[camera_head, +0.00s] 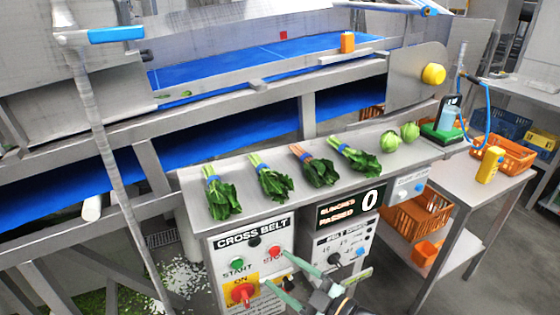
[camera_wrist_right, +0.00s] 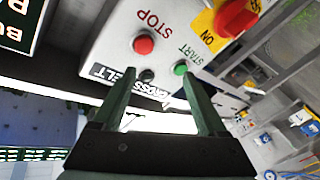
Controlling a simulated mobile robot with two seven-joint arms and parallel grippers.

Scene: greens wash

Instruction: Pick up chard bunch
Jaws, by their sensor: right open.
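Several leafy green bunches with blue bands lie in a row on the metal shelf (camera_head: 190,183) above the control panels. One bunch (camera_head: 318,169) has orange-red stems, which looks like chard. The others, a far-left bunch (camera_head: 221,197), a second bunch (camera_head: 272,181) and a right-hand bunch (camera_head: 358,160), have pale green stems. My right gripper (camera_head: 275,268) is open and empty, low in front of the cross belt panel, below and apart from the bunches. In the right wrist view my open fingers (camera_wrist_right: 158,85) point at that panel; no bunch shows there. My left gripper is not in view.
The cross belt panel (camera_head: 252,246) has a red stop button (camera_head: 275,252) and red switch (camera_head: 242,293) near my right fingers. Two round green vegetables (camera_head: 400,136) sit at the shelf's right. A blue belt (camera_head: 230,65) runs behind. Orange crates (camera_head: 415,215) stand at right.

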